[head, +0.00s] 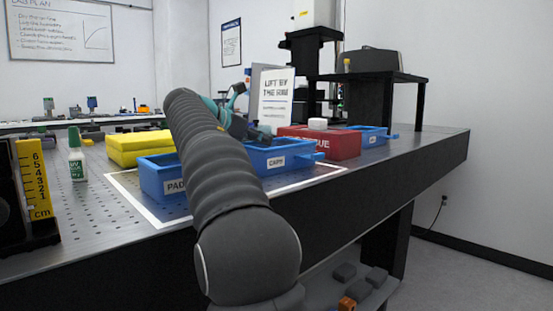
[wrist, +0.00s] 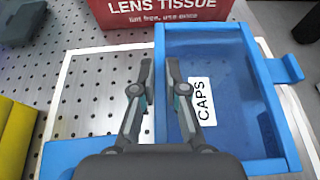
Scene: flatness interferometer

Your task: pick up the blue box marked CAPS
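The blue box marked CAPS (head: 290,160) sits on the perforated table inside a white outline, with a tab on its right side. In the wrist view the box (wrist: 240,95) looks empty and its label (wrist: 201,101) faces up from inside or along the wall. My gripper (wrist: 160,68) is open with a narrow gap. Its two fingers appear on either side of the box's left wall in that view. I cannot tell whether they are above the rim or around it. In the head view my arm hides part of the box and most of the gripper.
A blue box marked PAD (head: 160,180) stands left of the CAPS box. A red lens tissue box (head: 335,143) stands behind it, with a white sign (head: 275,95) nearby. A yellow block (head: 135,148) and a bottle (head: 76,155) are at left.

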